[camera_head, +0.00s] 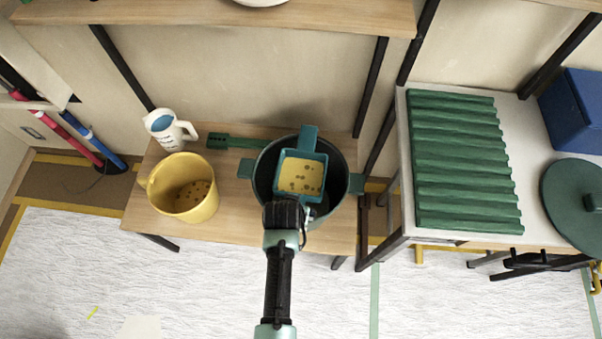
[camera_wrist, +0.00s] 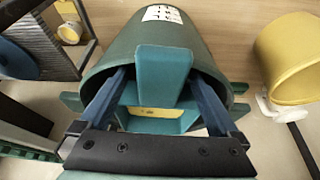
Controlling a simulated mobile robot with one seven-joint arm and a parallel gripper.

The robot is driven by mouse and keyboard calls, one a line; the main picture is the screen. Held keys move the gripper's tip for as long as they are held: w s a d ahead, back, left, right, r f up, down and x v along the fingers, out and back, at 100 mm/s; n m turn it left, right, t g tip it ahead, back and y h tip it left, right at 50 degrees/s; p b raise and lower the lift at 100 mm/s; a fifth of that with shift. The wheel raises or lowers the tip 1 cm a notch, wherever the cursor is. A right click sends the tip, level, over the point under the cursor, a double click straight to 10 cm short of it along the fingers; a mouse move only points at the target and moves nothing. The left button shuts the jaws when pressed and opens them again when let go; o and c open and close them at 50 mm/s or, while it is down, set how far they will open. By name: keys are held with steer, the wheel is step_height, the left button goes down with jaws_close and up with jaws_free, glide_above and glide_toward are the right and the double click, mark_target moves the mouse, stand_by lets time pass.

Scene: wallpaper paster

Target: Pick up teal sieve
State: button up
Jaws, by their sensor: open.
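The teal sieve (camera_head: 309,141) has a square frame with a yellow, spotted inside and rests over the mouth of a dark green bucket (camera_head: 264,172). In the wrist view a broad teal tab of the sieve (camera_wrist: 165,72) stands between my two blue fingers, with a strip of yellow below it. My gripper (camera_head: 288,202) is over the near side of the bucket, at the sieve's near edge. It also shows in the wrist view (camera_wrist: 159,74), fingers spread with gaps beside the tab. My wrist hides the sieve's near end in the head view.
A yellow bucket (camera_head: 184,201) and a white jug (camera_head: 169,131) stand left on the wooden table (camera_head: 235,218). A green slotted tool (camera_head: 235,141) lies behind. A white table with a ribbed green board (camera_head: 460,160) is at right. A shelf (camera_head: 215,14) hangs above.

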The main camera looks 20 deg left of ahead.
jaws_close()
stand_by(0.5)
